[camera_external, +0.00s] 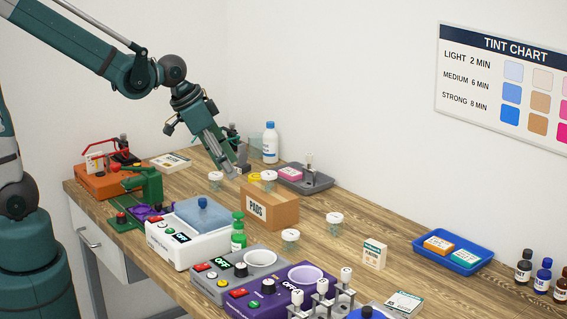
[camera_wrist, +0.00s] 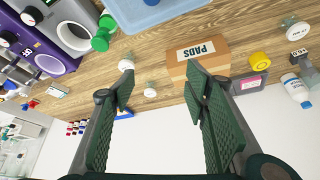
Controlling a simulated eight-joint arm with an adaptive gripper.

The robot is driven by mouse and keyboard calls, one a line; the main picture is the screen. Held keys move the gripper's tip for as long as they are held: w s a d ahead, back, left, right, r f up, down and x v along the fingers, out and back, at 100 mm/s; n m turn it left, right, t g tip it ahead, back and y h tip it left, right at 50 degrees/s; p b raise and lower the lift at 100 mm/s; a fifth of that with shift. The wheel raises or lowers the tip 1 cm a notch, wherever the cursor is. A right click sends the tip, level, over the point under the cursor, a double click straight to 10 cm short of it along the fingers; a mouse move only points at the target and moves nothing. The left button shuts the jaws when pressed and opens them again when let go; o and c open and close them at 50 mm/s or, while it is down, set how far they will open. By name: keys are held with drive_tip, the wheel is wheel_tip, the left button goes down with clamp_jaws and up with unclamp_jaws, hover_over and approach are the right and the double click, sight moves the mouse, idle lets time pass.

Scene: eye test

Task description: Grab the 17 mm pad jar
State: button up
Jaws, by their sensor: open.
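Several small clear jars with white lids stand on the table; their lid marks are too small to read, so I cannot tell which is the 17 mm one. The wrist view shows a jar (camera_wrist: 150,91) between my fingers' lines, another (camera_wrist: 126,64) near the left fingertip, and one (camera_wrist: 296,31) at the right. My gripper (camera_external: 236,168) is open and empty, above the table's back part.
The cardboard PADS box (camera_external: 283,212) stands mid-table. A grey tray (camera_external: 318,183), white bottle (camera_external: 270,145) and blue tray (camera_external: 455,262) stand along the wall. Machines (camera_external: 187,245) crowd the front. Wood is bare around the front jars.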

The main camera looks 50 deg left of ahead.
drive_tip(key=w+d+f+m, duration=0.2)
drive_tip(key=w+d+f, duration=0.3)
drive_tip(key=d, duration=0.2)
drive_tip(key=m+g+h+p, duration=0.1)
drive_tip(key=m+g, duration=0.1)
hover_over(289, 233)
drive_tip(key=s+a, duration=0.1)
drive_tip(key=s, duration=0.1)
wheel_tip(289, 233, down, 7)
drive_tip(key=shift+a, duration=0.15)
drive_tip(key=shift+x, duration=1.25)
drive_tip(key=shift+w, duration=0.15)
drive_tip(key=shift+a+x, duration=0.2)
drive_tip(key=shift+x, duration=2.35)
drive_tip(key=shift+w, duration=0.15)
